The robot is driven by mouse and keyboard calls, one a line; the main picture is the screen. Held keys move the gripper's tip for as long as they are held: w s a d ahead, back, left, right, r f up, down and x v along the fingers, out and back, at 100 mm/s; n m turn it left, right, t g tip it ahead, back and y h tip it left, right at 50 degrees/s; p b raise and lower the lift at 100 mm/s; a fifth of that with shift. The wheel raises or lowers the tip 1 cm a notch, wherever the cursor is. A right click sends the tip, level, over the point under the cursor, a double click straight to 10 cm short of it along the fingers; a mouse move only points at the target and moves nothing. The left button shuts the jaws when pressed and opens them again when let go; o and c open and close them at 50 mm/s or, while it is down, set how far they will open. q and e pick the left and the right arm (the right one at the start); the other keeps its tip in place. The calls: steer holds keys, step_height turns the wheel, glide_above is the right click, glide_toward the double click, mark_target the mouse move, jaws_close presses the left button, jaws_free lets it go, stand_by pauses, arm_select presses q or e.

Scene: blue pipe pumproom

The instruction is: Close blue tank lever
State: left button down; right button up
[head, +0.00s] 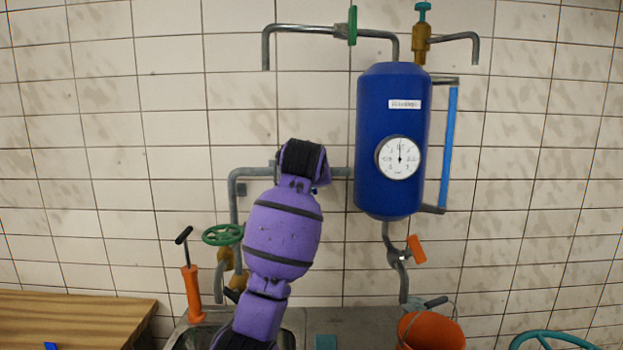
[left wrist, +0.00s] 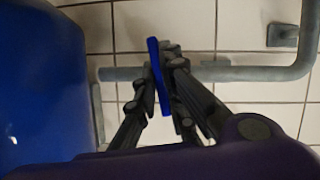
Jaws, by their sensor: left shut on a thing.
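A blue tank (head: 375,120) with a round gauge (head: 399,158) hangs on the tiled wall. In the left wrist view the tank (left wrist: 40,70) fills the left side. My left gripper (left wrist: 155,78) is shut on a blue lever (left wrist: 153,60) in front of the grey pipe (left wrist: 125,74) beside the tank. The lever's flat handle stands roughly upright, across the pipe, between the fingers. In the head view my purple left arm hides the gripper and nearly all of the lever. My right gripper is in neither view.
An orange-handled valve (head: 416,249) sits on the pipe below the tank. A green wheel valve (head: 223,235), an orange hand pump (head: 192,290) and a wooden bench (head: 75,312) are at the left. An orange bucket (head: 430,333) stands below the tank.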

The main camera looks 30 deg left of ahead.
arm_select(q)
steer(key=shift+m+g, duration=0.3)
steer(key=shift+m, duration=0.2)
steer(key=shift+y, duration=0.4)
steer(key=c, duration=1.8)
jaws_free()
steer(key=shift+c, duration=0.2)
steer(key=v, duration=1.2)
